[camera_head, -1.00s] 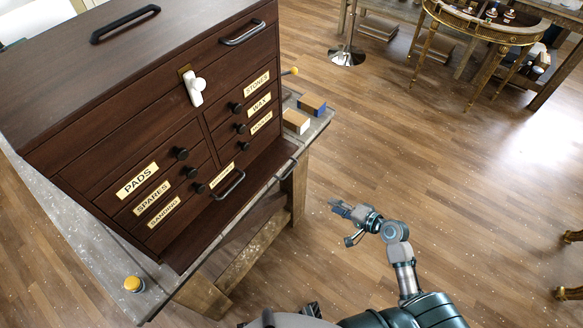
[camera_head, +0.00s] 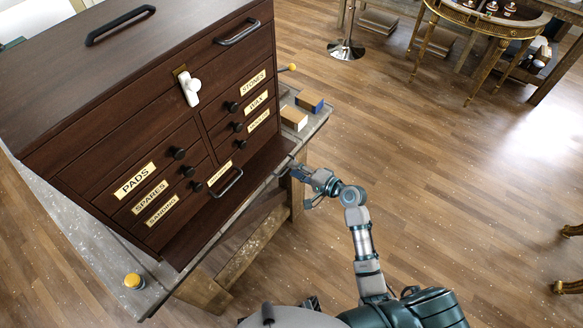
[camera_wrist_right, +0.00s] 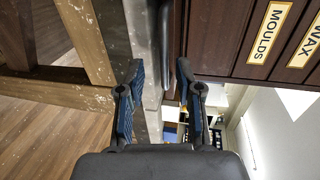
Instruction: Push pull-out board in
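The pull-out board (camera_head: 225,212) is a dark wood slab low at the front of the brown tool chest (camera_head: 140,110), sticking out past the drawer fronts over the bench. My right gripper (camera_head: 293,168) is at the right end of the board's front edge, in the head view. In the right wrist view the right gripper (camera_wrist_right: 160,71) is open, fingers apart, with a dark bar (camera_wrist_right: 164,40) lying ahead between the fingertips. I cannot tell whether they touch it. My left gripper is not in view.
The chest stands on a worn grey bench (camera_head: 85,235). A yellow-topped jar (camera_head: 134,283) is at its near left corner. A tan block (camera_head: 293,118) and a blue block (camera_head: 310,101) lie beyond the board. A gilt console (camera_head: 490,28) stands far right.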

